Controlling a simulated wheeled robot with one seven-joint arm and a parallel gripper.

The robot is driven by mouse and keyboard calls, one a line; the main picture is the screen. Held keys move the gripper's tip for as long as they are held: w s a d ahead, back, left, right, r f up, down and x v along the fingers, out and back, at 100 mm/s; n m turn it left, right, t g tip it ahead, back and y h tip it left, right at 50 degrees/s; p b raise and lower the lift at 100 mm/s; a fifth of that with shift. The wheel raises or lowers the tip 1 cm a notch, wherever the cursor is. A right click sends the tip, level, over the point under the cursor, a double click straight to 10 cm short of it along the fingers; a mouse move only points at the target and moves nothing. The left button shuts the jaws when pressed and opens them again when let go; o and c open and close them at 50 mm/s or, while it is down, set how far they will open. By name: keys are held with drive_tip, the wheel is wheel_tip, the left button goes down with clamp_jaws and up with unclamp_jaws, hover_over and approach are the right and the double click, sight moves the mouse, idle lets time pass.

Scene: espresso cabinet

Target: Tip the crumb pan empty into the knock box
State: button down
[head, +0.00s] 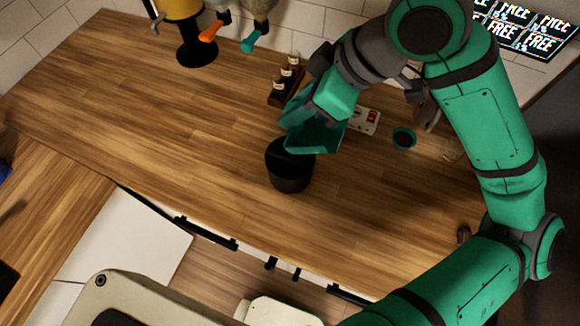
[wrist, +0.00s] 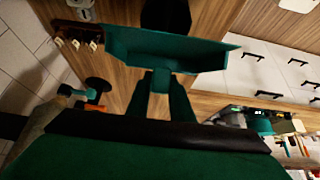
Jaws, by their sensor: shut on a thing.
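The crumb pan (head: 316,138) is a teal, shallow scoop-like pan. My gripper (head: 328,112) is shut on it and holds it in the air, tilted, just above and to the right of the knock box's rim. The knock box (head: 290,178) is a round black bin standing on the wooden counter; the pan overlaps its upper right edge in the head view. In the wrist view the pan (wrist: 165,50) lies across the fingers (wrist: 160,82), and the knock box (wrist: 166,14) shows partly beyond it. I cannot make out any crumbs in the pan.
A small rack of bottles (head: 286,80) stands behind the pan. A white card or box (head: 364,120) and a small dark cup (head: 404,138) are to the right. A grinder-like stand (head: 196,48) is at the back. The counter (head: 150,110) left of the knock box is clear.

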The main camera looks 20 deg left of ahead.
drive_tip(key=r+y, duration=0.1)
drive_tip(key=r, duration=0.1)
drive_tip(key=r+y, duration=0.1)
drive_tip(key=r, duration=0.2)
drive_tip(key=r+y, duration=0.1)
drive_tip(key=r, duration=0.1)
drive_tip(key=shift+d+r+y, duration=0.3)
drive_tip(key=shift+d, duration=0.1)
drive_tip(key=shift+d+r+y, duration=0.2)
drive_tip(key=shift+r+y, duration=0.2)
drive_tip(key=shift+r, duration=0.1)
drive_tip(key=shift+d+r+y, duration=0.15)
drive_tip(key=shift+r+y, duration=0.35)
drive_tip(key=shift+y, duration=0.1)
drive_tip(key=shift+d+r+y, duration=0.15)
drive_tip(key=shift+r+y, duration=0.3)
drive_tip(key=shift+y, duration=0.15)
drive_tip(key=shift+w, duration=0.1)
